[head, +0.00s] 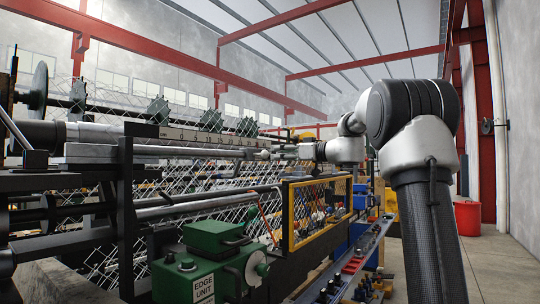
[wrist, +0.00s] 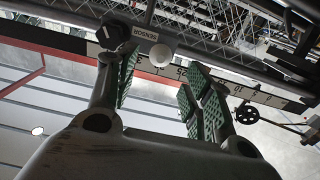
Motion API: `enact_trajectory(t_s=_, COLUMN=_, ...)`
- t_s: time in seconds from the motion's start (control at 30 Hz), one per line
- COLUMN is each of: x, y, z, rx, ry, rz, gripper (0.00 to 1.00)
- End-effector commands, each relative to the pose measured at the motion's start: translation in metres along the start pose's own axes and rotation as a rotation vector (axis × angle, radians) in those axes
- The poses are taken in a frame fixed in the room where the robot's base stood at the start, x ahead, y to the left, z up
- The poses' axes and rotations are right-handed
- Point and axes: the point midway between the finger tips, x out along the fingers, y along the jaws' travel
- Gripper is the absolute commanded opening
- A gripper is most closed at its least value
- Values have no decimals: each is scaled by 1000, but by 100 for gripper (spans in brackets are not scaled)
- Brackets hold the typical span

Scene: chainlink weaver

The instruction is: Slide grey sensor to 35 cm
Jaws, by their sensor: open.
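The sensor (wrist: 150,35), a small dark grey block with a "SENSOR" label, sits on the rail in the wrist view. A pale round knob (wrist: 160,54) sticks out from it, and a black knob (wrist: 113,30) is beside it. My gripper (wrist: 162,64) is open, its green-padded fingers on either side of the pale knob in the picture; I see no contact. The numbered scale (wrist: 262,97) runs past the sensor, its low numbers at the right. In the head view my gripper (head: 279,153) is at the scale (head: 188,136); the sensor is too small to tell there.
A green edge unit (head: 205,275) stands in front, with a yellow-framed mesh guard (head: 290,243) beside it. Dark toothed wheels (head: 158,110) rise behind the scale. A red bin (head: 467,217) stands on the open floor at right.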

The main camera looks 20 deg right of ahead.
Motion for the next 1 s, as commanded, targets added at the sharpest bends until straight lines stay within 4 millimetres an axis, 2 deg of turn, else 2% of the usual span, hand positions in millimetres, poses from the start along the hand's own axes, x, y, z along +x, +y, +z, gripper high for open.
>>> enact_trajectory(t_s=0.1, x=-24, y=1, z=0, rx=0, ry=0, rz=3, gripper=51)
enact_trajectory(t_s=0.3, x=-43, y=0, z=0, rx=-1, ry=0, rz=0, gripper=51)
enact_trajectory(t_s=0.83, x=-44, y=0, z=0, rx=4, ry=0, rz=0, gripper=51)
enact_trajectory(t_s=0.93, x=-44, y=1, z=0, rx=70, ry=0, rz=2, gripper=51)
enact_trajectory(t_s=1.0, x=-46, y=3, z=7, rx=176, ry=-26, rz=11, gripper=51)
